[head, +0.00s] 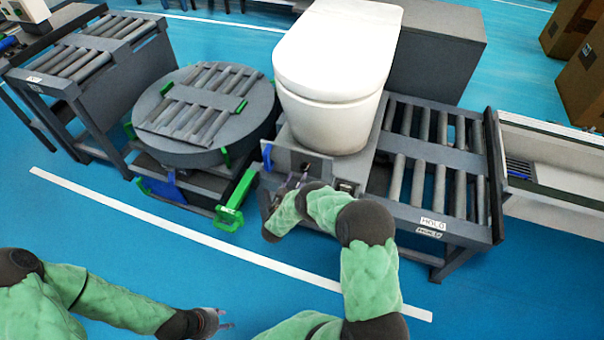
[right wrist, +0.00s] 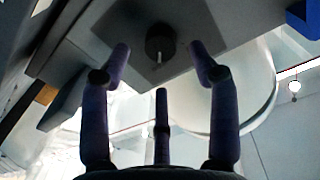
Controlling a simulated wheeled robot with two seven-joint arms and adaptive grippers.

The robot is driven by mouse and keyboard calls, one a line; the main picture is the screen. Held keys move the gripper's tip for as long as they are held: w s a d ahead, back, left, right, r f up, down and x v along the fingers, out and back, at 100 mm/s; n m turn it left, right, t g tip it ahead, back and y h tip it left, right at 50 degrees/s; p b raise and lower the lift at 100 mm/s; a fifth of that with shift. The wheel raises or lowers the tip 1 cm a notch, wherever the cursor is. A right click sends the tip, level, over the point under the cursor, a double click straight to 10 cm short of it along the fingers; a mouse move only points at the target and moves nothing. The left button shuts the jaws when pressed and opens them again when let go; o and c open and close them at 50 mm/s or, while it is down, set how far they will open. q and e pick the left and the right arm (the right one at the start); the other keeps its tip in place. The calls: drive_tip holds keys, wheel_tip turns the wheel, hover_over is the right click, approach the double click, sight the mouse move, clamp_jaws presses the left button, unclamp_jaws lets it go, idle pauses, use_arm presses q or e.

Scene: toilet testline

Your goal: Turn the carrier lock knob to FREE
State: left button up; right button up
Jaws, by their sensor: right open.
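The carrier lock knob (right wrist: 160,43) is a dark round knob with a pale pointer mark, on a grey plate (right wrist: 140,25) in the right wrist view. The pointer mark sits at the knob's lower side in that view; no FREE label is legible. My right gripper (right wrist: 158,62) is open, its fingers on either side of the knob and apart from it. In the head view my right gripper (head: 290,185) is at the front panel (head: 297,160) below the toilet, and the knob is hidden there. My left gripper (head: 215,322) hangs low over the floor, its fingers too small to judge.
A white toilet (head: 335,70) stands on the carrier above the panel. A round roller turntable (head: 205,110) is to its left, with a green pedal-like part (head: 232,205) low in front. A roller conveyor (head: 430,165) is to the right. The blue floor in front is clear.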

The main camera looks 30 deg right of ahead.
sight(304, 171)
drive_tip(key=shift+b+x, duration=0.6)
drive_tip(key=shift+x, duration=1.95)
drive_tip(key=c, duration=1.1)
